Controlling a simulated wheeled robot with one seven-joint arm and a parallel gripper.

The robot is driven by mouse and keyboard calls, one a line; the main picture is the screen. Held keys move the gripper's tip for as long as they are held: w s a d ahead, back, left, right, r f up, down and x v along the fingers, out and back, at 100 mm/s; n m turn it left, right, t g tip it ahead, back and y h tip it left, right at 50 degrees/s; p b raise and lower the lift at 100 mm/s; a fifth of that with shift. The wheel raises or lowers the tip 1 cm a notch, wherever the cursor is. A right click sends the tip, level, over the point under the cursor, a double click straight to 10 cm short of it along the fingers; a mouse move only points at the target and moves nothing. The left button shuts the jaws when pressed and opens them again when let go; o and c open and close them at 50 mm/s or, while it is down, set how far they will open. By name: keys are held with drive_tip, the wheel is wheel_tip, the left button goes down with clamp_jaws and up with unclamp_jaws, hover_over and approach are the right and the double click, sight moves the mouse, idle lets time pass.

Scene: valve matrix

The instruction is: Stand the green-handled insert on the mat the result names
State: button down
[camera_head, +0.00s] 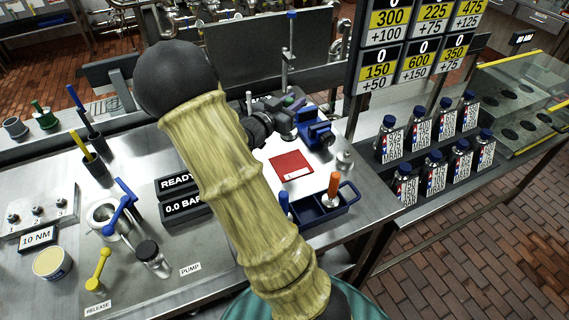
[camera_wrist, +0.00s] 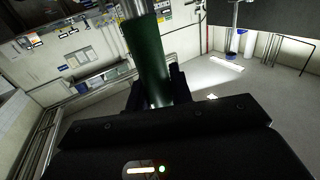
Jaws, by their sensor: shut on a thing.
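In the wrist view my gripper (camera_wrist: 156,92) is shut on a green handle (camera_wrist: 147,52), with a metal shaft (camera_wrist: 131,8) running out of its top end. In the head view my forearm covers the middle, and the dark wrist end (camera_head: 262,124) reaches over the far part of the bench, close to a blue vise-like fixture (camera_head: 316,128). The held insert is hard to make out there. A red mat (camera_head: 291,166) with a white label lies on a white sheet in front of the wrist. Other mats, if any, are hidden by my arm.
A blue tray (camera_head: 318,212) holds an orange-handled insert (camera_head: 333,188) and a blue-handled one (camera_head: 284,203). Two displays read READY (camera_head: 177,184) and 0.0 BAR (camera_head: 184,207). Labelled bottles (camera_head: 390,140) stand at the right. A pump with a blue lever (camera_head: 124,198) stands left.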

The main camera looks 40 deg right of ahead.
drive_tip(key=shift+s+d+f, duration=0.1)
drive_tip(key=shift+s, duration=0.15)
drive_tip(key=shift+f, duration=2.7)
drive_tip(key=shift+w+f, duration=0.1)
drive_tip(key=shift+f+p, duration=0.3)
drive_tip(key=shift+f, duration=1.65)
drive_tip(key=shift+f, duration=0.1)
drive_tip(key=shift+f, duration=0.1)
drive_tip(key=c, duration=1.3)
unclamp_jaws()
drive_tip(key=shift+o, duration=0.2)
